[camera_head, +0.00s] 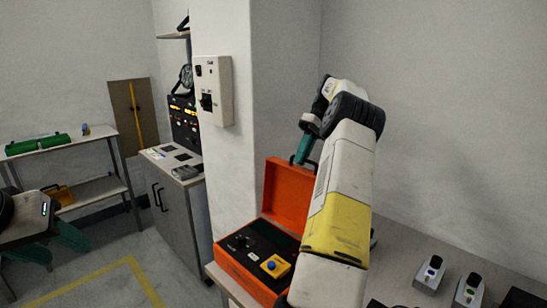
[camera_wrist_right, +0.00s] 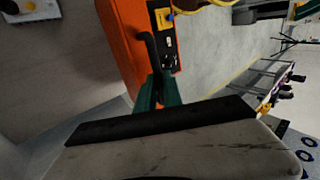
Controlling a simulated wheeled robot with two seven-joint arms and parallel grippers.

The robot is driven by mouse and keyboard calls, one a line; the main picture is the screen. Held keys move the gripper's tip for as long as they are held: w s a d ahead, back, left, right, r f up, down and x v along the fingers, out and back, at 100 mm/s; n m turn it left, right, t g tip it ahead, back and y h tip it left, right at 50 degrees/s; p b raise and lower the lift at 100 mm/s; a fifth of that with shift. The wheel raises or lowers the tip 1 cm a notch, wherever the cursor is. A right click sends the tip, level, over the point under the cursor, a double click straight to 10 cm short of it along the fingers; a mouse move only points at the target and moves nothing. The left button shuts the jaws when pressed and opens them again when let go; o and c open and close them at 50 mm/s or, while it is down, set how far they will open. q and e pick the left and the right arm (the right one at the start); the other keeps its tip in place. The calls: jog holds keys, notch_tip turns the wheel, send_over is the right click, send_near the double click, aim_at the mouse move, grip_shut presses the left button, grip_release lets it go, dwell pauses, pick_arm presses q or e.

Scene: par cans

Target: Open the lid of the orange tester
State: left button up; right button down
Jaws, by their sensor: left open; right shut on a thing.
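The orange tester (camera_head: 236,268) sits on the bench with its dark panel facing up and its orange lid (camera_head: 287,195) standing raised at the back. My left gripper (camera_head: 58,247) is open and empty at the far left, away from the tester. My right arm hides the tester's right side.
A wall box (camera_head: 212,90) is on the pillar behind the tester. Small grey devices (camera_head: 430,271) stand on the bench (camera_head: 400,246) at right. A grey cabinet (camera_head: 178,205) and a shelf with a green case (camera_head: 38,144) are at left. The floor between them is clear.

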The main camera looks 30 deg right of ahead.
jog(key=shift+d+f, duration=0.3)
jog(key=c, duration=1.5)
grip_release()
jog(key=shift+w+r, duration=0.1)
jog(key=shift+a+r, duration=0.1)
jog(key=shift+r, duration=0.05)
